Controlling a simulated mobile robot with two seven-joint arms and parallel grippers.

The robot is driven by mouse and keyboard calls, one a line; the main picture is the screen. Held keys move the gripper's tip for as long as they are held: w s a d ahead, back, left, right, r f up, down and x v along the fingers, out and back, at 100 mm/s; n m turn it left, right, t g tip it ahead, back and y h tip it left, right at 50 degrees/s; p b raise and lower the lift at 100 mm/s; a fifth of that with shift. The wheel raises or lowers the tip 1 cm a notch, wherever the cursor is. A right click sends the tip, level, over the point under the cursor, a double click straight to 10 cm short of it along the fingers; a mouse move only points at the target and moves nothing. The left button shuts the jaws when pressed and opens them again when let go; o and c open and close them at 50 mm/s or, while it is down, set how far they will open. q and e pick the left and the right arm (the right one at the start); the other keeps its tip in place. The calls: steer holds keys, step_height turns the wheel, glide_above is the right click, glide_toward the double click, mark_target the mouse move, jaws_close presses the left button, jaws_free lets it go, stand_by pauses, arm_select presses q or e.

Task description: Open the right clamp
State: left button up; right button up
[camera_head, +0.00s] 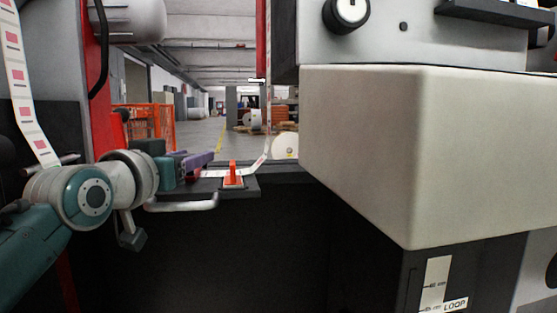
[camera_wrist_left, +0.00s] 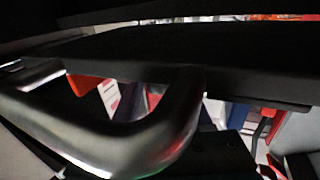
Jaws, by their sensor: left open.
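The right clamp (camera_head: 233,174) is a small red handle standing upright on the dark splice table (camera_head: 252,186), with the white label web passing by it. My left gripper (camera_head: 205,159) comes in from the left, its purple fingers short of the red handle and apart from it. It is open, with nothing seen between the fingers. A bit of red (camera_head: 193,174) shows just under the fingers, mostly hidden; I cannot tell if it is another clamp. The left wrist view is dark and filled by a silver bar, with a thin red part (camera_wrist_left: 267,113) at the right.
A silver handle bar (camera_head: 185,206) runs along the table's front edge, below my left gripper. A large beige housing (camera_head: 400,150) blocks the right side. The label web (camera_head: 265,160) rises behind the clamp. Open space lies above the table.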

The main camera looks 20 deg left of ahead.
arm_select(q)
jaws_close()
stand_by(0.3)
stand_by(1.1)
